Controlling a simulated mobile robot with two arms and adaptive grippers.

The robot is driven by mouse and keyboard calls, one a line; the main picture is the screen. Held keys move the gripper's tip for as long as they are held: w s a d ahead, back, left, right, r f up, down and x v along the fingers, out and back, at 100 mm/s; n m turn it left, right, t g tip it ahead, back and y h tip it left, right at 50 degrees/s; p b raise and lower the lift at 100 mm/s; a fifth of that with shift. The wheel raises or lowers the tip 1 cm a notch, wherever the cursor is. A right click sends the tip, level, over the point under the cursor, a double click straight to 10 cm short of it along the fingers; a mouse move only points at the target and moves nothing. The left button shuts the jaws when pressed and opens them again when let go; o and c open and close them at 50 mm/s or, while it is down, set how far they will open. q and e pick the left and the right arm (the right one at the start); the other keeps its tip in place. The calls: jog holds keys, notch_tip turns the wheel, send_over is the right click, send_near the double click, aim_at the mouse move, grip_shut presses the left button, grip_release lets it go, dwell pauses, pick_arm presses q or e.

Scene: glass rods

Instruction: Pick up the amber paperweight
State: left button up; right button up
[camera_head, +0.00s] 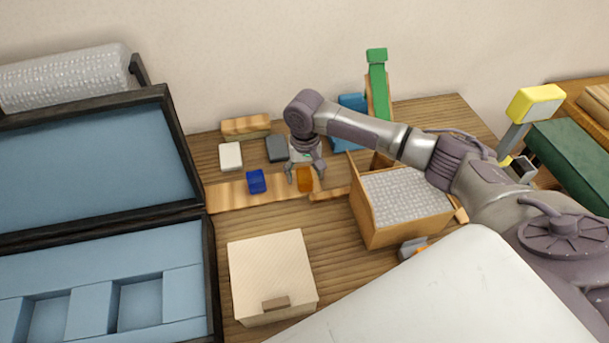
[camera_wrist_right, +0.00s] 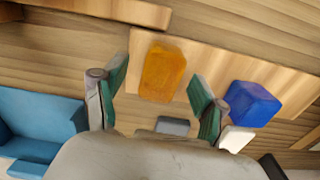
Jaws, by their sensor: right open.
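The amber paperweight (camera_head: 305,180) is a small orange block on a pale wooden board on the table in the head view. In the right wrist view the amber paperweight (camera_wrist_right: 162,73) lies ahead of the fingertips, between their lines. My right gripper (camera_head: 304,176) is open and empty, with its fingers near the paperweight; it also shows in the right wrist view (camera_wrist_right: 158,92). I cannot tell its exact height over the block. My left gripper is not in view.
A blue block (camera_head: 256,181) lies on the board (camera_head: 228,196) left of the amber one. White (camera_head: 230,156) and dark grey (camera_head: 277,148) blocks lie behind. An open carton (camera_head: 377,228) stands at right, a pale box (camera_head: 271,268) in front, a blue-lined case (camera_head: 85,250) at left.

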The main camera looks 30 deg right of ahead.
jog(key=shift+w+f, duration=0.1)
jog(key=shift+f, duration=0.7)
jog(key=c, duration=1.2)
jog(key=shift+r, duration=0.1)
grip_shut()
jog(key=shift+r, duration=0.1)
